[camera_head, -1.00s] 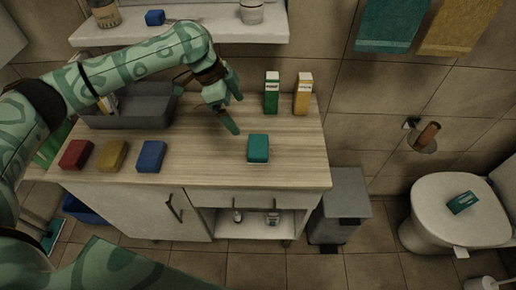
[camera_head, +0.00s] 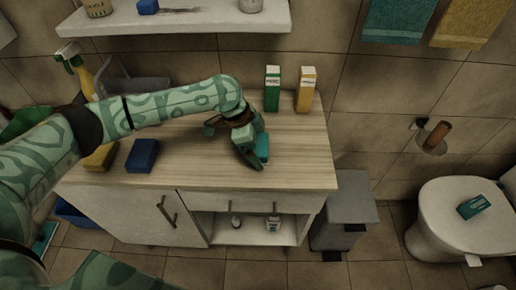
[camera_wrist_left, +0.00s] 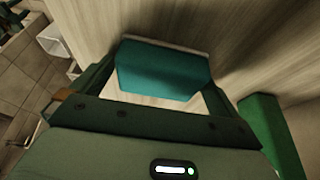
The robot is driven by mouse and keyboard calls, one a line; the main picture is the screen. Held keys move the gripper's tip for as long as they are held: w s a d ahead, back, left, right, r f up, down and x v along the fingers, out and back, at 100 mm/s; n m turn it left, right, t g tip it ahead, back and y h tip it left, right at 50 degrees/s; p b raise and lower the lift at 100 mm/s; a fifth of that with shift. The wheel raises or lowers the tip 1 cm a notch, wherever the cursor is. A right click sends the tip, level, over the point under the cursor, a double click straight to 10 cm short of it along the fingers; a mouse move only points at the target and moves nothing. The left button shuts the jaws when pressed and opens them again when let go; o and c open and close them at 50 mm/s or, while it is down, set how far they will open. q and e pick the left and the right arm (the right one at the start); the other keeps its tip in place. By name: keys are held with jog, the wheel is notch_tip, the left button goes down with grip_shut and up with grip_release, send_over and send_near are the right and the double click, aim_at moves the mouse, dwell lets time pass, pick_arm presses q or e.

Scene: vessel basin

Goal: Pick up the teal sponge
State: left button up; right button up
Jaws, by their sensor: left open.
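The teal sponge (camera_head: 262,147) lies on the wooden counter, partly hidden behind my left gripper (camera_head: 251,157) in the head view. My left gripper is low over the counter, right at the sponge. In the left wrist view the teal sponge (camera_wrist_left: 163,70) shows ahead of the gripper's palm, between the two spread fingers. The jaws are open; I cannot tell whether a finger touches the sponge. My right gripper is not in view.
A blue sponge (camera_head: 142,155) and a yellow sponge (camera_head: 102,157) lie on the counter's left. A green carton (camera_head: 272,89) and an orange-and-white carton (camera_head: 306,90) stand at the back right. A grey basin (camera_head: 140,90) is behind my arm. The counter's front right is clear.

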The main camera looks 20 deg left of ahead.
aim_at(264, 144)
pick_arm(q)
jog(key=shift+r, duration=0.1)
jog(key=shift+c, duration=0.7)
jog(key=c, duration=0.8)
jog(key=shift+r, duration=0.2)
notch_tip(264, 144, up, 4)
jog(key=shift+s+f+p, duration=0.1)
jog(key=shift+p, duration=1)
jog(key=s+r+p, duration=0.1)
jog(key=r, duration=0.1)
jog(key=s+d+r+p, duration=0.1)
jog(key=s+r, duration=0.1)
jog(key=shift+s+r+p, duration=0.25)
jog(key=shift+p, duration=0.1)
jog(key=shift+s+d+r+p, duration=0.5)
jog(key=shift+s+r, duration=0.25)
jog(key=shift+s, duration=0.9)
jog(key=shift+s+d+r+p, duration=0.45)
jog(key=shift+s+r+p, duration=0.2)
jog(key=shift+s, duration=0.95)
jog(key=shift+s+d+r+p, duration=0.5)
jog(key=shift+s+r, duration=0.3)
jog(key=shift+s, duration=0.85)
